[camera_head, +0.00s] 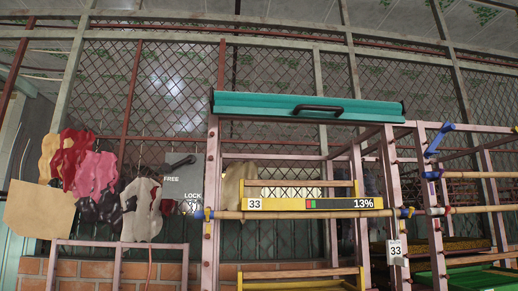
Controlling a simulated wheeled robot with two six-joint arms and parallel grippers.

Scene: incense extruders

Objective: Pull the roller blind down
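The teal roller blind (255,103) is a long, narrow roll or bar across the top of a pinkish-brown frame, right of the middle. A black handle (318,109) is fixed to its front. No blind sheet shows hanging below it, and the frame opening under it is uncovered. A grey panel (182,182) marked FREE and LOCK stands just left of the frame, with a dark lever (180,162) near its top beside the word FREE. Neither of my grippers shows in this view.
A wooden rack (300,192) with a sign reading 33 and 13% stands in the frame opening. A bamboo pole (300,214) crosses in front. Colourful cloths or gloves (95,172) and a tan sheet (35,209) hang at left. More racks stand at right. Wire mesh is behind.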

